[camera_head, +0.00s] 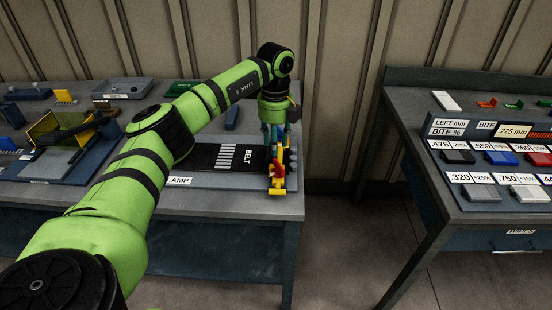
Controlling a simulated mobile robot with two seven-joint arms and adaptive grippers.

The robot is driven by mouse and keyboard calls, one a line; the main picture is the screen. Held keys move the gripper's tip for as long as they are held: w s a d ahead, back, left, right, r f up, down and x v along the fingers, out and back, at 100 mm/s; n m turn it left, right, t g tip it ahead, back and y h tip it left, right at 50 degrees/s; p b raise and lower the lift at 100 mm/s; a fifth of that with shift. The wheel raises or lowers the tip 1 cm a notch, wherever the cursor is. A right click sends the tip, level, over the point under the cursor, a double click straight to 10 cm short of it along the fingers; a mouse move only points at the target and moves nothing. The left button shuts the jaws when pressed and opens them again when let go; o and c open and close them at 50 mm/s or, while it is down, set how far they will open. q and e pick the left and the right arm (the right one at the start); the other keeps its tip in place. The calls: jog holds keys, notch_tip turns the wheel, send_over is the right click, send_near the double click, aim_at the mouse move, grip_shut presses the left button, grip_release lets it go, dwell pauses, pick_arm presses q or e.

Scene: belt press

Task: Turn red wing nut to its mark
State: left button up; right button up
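A small red wing nut (277,168) shows at the right end of the left table, beside a yellow piece (277,190) of the clamp. My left gripper (275,146) points down right over the red wing nut, at or very near it. Its fingers are small here and partly hidden by the clamp parts, so I cannot tell whether they touch or grip the nut. The mark for the nut is too small to make out. A black belt strip (205,157) labelled BELT lies to the left of the clamp. My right gripper does not show.
The left table (230,204) ends just right of the clamp. A floor gap (345,240) separates it from the right table (425,150), which holds a labelled board with coloured blocks (500,158). A yellow and black press (60,135) stands at the left. A grey tray (124,87) lies behind.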

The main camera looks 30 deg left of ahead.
aim_at(276, 163)
pick_arm(q)
notch_tip(276, 163, down, 5)
jog(key=shift+d+f+p, duration=0.1)
jog(key=shift+p, duration=0.65)
jog(key=shift+f, duration=0.65)
jog(key=shift+w, duration=0.1)
grip_shut()
